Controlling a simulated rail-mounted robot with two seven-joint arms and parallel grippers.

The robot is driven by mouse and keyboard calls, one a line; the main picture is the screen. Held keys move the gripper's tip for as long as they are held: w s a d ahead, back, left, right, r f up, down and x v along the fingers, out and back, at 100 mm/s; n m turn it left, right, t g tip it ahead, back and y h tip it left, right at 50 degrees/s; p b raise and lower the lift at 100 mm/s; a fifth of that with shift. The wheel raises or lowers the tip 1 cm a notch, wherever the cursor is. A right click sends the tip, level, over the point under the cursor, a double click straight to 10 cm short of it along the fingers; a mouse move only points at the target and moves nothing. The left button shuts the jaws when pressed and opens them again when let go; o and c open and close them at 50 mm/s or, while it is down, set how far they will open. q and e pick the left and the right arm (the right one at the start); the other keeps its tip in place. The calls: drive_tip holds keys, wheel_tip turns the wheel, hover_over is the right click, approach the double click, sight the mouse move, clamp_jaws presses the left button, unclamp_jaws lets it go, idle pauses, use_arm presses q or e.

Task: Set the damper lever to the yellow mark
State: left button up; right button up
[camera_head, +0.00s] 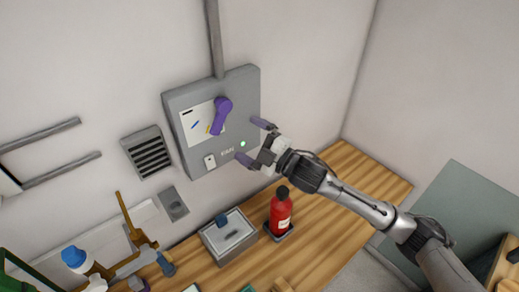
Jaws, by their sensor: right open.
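The damper lever (220,116) is purple and sits on a grey wall box (247,90). Its rounded end is at the upper right and its arm points down and slightly left. Beside it on a white plate (190,116) are a blue mark (195,125) and a yellow mark (208,128). The lower end of the lever lies just right of the yellow mark; whether it lines up with it I cannot tell. My right gripper (253,143) is open and empty, with purple fingertips, to the lower right of the lever and apart from it. My left gripper is not in view.
A red bottle (280,213) and a grey tray (232,258) stand on the wooden bench (345,190) below the box. A vent (148,152) and a wall socket plate (173,204) are at left. Brass-coloured apparatus (126,216) crowds the lower left.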

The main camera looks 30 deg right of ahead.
drive_tip(key=shift+b+v, duration=0.3)
drive_tip(key=shift+v, duration=1.1)
drive_tip(key=s+d+f+m+g+h, duration=0.2)
drive_tip(key=d+f+m+g+h, duration=0.15)
drive_tip(key=d+m+h, duration=0.45)
drive_tip(key=s+a+f+m+g, duration=0.2)
drive_tip(key=s+a+f+g, duration=0.25)
drive_tip(key=s+f, duration=0.6)
drive_tip(key=s+a+f+m+g, duration=0.3)
drive_tip(key=s+a+f, duration=0.2)
drive_tip(key=s+f, duration=0.55)
drive_tip(key=s+a+f+m+g, duration=0.2)
drive_tip(key=s+a+f+g, duration=0.2)
drive_tip(key=s+f, duration=0.7)
drive_tip(key=w+r+p+v, duration=0.1)
drive_tip(key=w+p+v, duration=0.2)
drive_tip(key=p+v, duration=0.9)
wheel_tip(320, 180, up, 3)
drive_tip(key=shift+s+a+f+p, duration=0.15)
drive_tip(key=shift+s+a+p, duration=0.15)
drive_tip(key=shift+a, duration=0.1)
